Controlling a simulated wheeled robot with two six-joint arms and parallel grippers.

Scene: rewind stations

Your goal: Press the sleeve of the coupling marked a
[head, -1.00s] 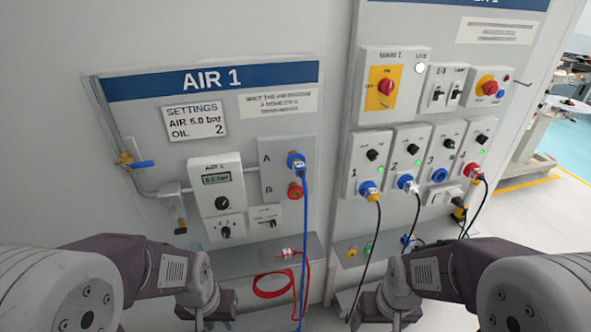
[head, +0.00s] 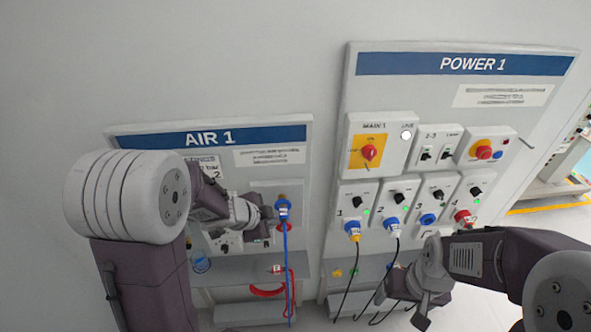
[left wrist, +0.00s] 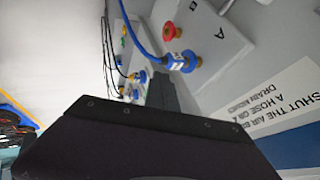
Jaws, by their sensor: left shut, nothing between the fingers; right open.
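The coupling marked A on the AIR 1 panel is the upper one, with a blue fitting (head: 283,208) and a blue hose (head: 286,265) hanging from it. In the left wrist view the blue fitting (left wrist: 186,63) is just past the fingers. My left gripper (head: 268,212) is shut and empty, its tips right beside the coupling from the left; I cannot tell whether they touch. The left wrist view shows it too (left wrist: 163,85). The letter A is hidden in the head view by my left arm. My right gripper (head: 419,314) is open, low in front of the POWER 1 panel.
The red coupling (head: 283,227) sits just below the blue one and also shows in the left wrist view (left wrist: 196,33). A coiled red hose (head: 267,290) hangs lower down. The POWER 1 panel (head: 362,80) with plugged cables stands to the right.

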